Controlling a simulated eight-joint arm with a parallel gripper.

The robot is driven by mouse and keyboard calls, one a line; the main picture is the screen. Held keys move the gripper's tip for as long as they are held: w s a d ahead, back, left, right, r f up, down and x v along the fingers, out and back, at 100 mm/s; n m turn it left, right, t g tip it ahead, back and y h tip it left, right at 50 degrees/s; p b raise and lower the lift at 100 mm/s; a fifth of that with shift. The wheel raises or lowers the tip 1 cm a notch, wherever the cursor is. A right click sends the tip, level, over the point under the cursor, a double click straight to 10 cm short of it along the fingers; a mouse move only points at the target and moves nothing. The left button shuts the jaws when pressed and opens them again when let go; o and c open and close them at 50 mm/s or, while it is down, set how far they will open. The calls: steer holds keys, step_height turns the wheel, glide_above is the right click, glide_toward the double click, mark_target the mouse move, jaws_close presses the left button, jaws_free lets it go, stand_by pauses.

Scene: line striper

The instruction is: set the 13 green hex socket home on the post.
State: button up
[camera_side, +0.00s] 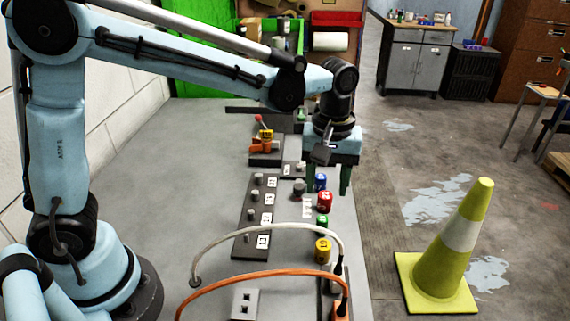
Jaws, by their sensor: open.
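A small green socket (322,221) stands on the grey table in a column of coloured sockets, between a red one and a yellow one. A dark strip (243,237) to its left carries several short grey posts (253,217) with white number labels (267,218) beside them. The numbers are too small to read surely. My gripper (328,190) points down at the far end of the socket column, near the blue socket (320,182). Its fingers are apart and I see nothing held. The green socket is nearer the camera than the gripper.
A red socket (325,201) and a yellow socket (323,251) flank the green one. A white cable (270,226) and an orange cable (260,275) arch over the near table. A grey socket plate (244,303) lies in front. A yellow cone (447,250) stands on the floor.

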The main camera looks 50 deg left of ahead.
mark_target(323, 218)
steer(key=shift+f, duration=4.9)
jaws_close()
steer(key=shift+r, duration=0.7)
steer(key=shift+r, duration=1.8)
